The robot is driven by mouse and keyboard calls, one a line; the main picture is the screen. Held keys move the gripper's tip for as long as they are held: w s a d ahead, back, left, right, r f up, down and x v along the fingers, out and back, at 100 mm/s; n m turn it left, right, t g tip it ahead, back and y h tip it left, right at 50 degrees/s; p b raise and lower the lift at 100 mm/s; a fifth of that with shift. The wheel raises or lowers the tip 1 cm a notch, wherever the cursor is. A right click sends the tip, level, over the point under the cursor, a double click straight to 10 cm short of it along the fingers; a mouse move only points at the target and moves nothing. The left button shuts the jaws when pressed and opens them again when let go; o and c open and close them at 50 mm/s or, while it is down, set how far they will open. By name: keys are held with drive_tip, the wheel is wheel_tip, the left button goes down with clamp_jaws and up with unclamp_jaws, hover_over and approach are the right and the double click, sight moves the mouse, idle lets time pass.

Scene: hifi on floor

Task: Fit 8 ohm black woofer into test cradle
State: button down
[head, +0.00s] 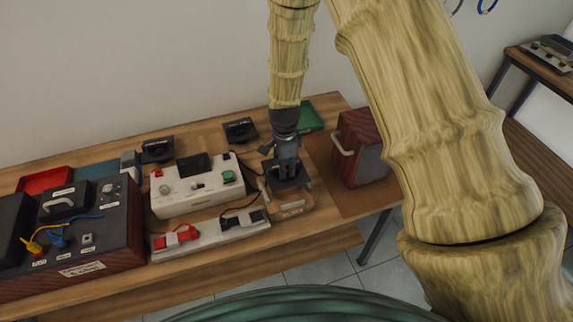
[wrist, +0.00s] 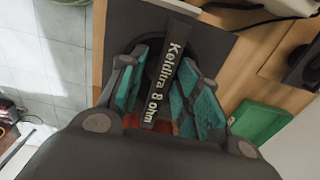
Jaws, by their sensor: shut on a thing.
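My gripper (head: 287,163) points down at the right part of the bench, shut on a black woofer (head: 284,184). In the wrist view the teal-padded fingers grip either side of the woofer's raised label bar, which reads "Kelditra 8 ohm" (wrist: 166,75). Its square black plate (wrist: 216,43) shows beyond the fingers. The light wooden test cradle (head: 293,208), with a label on its front, is directly below the woofer in the head view. The woofer hides the cradle's top, so I cannot tell whether it is seated or just above.
A white test unit (head: 190,199) with wires stands left of the cradle, with a clip board (head: 212,234) in front. A red-brown cabinet (head: 358,150) stands close right. Two other black drivers (head: 158,150) (head: 240,130) and a green tray (head: 309,115) lie behind.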

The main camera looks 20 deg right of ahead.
drive_tip(key=shift+f+b, duration=1.95)
drive_tip(key=shift+f, duration=2.3)
drive_tip(key=c, duration=0.9)
unclamp_jaws()
drive_tip(key=shift+c, duration=0.2)
wheel_tip(320, 180, up, 12)
